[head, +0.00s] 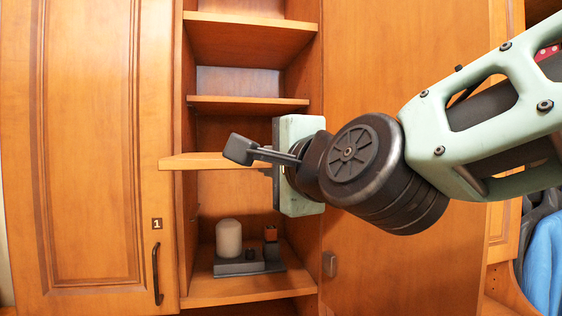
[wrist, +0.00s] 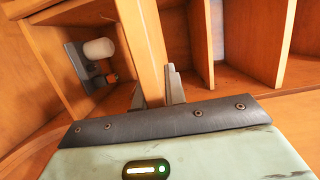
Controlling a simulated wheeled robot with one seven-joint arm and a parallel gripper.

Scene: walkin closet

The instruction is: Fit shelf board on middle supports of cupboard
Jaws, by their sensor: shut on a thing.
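A light wooden shelf board (head: 205,161) is level at the cupboard opening, between a shelf above and the lower compartment. Its left end overlaps the cupboard's left frame in the head view. My gripper (head: 268,171) is shut on the board near its right part. The cupboard (head: 188,245) stands open. Its middle supports are hidden or too small to make out, and I cannot tell whether the board touches them.
A grey stand (head: 240,269) with a white rounded object (head: 229,238) and a small orange-and-black item (head: 270,240) occupies the lower compartment. Fixed shelves (head: 248,102) lie above. A closed door (head: 95,150) is at left. Blue clothing (head: 545,255) hangs at far right.

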